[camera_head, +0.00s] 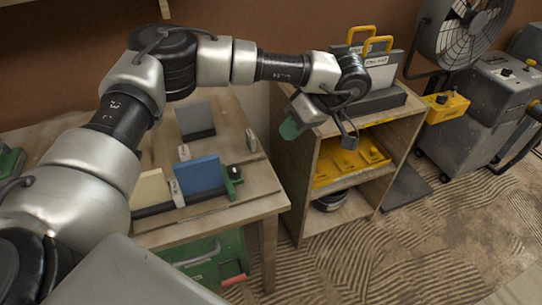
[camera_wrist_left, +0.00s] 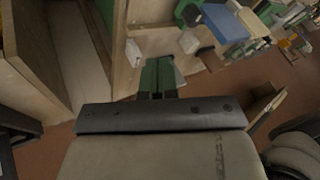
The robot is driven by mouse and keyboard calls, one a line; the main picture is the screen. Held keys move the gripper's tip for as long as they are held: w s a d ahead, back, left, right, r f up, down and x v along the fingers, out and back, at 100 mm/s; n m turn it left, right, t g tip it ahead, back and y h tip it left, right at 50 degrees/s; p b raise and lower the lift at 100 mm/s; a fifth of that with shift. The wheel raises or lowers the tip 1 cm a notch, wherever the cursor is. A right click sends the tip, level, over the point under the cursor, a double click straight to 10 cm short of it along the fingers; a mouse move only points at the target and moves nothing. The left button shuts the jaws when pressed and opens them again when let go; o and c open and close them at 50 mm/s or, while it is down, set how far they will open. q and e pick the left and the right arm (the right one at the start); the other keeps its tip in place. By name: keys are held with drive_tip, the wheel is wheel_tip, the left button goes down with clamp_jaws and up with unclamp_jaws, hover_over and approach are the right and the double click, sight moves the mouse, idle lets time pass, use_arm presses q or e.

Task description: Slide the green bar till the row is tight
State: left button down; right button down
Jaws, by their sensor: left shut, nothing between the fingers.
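The green bar (camera_head: 232,184), with a dark round knob, stands at the right end of a row on the wooden table. A blue block (camera_head: 200,176) stands just left of it, then a thin white piece (camera_head: 176,192) and a cream block (camera_head: 150,190). Whether small gaps remain between them is hard to tell. My left gripper (camera_head: 290,128) is shut and empty, in the air right of the row, in front of the shelf. Its green fingers show in the left wrist view (camera_wrist_left: 157,77), with the blue block (camera_wrist_left: 225,22) beyond. My right gripper is not in view.
A grey panel (camera_head: 195,120) stands farther back on the table (camera_head: 215,220). The wooden shelf (camera_head: 303,205) beside it holds a yellow tray (camera_head: 335,172) and yellow-handled boards. A green box (camera_head: 205,262) is below the table. A fan (camera_head: 462,30) stands at back right.

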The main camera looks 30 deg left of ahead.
sight(233, 177)
use_arm(q)
drive_tip(key=b+x, duration=0.1)
drive_tip(key=x, duration=0.9)
drive_tip(key=shift+w+f, duration=0.1)
drive_tip(key=shift+w, duration=0.05)
drive_tip(key=s, duration=0.1)
drive_tip(key=s+a, duration=0.1)
drive_tip(key=shift+s+a+p, duration=0.25)
drive_tip(key=shift+p, duration=0.05)
drive_tip(key=shift+s+a+f, duration=0.1)
drive_tip(key=shift+s+a, duration=0.1)
drive_tip(key=shift+s, duration=0.35)
drive_tip(key=shift+s+a, duration=0.2)
drive_tip(key=shift+s, duration=0.15)
drive_tip(key=shift+d, duration=0.1)
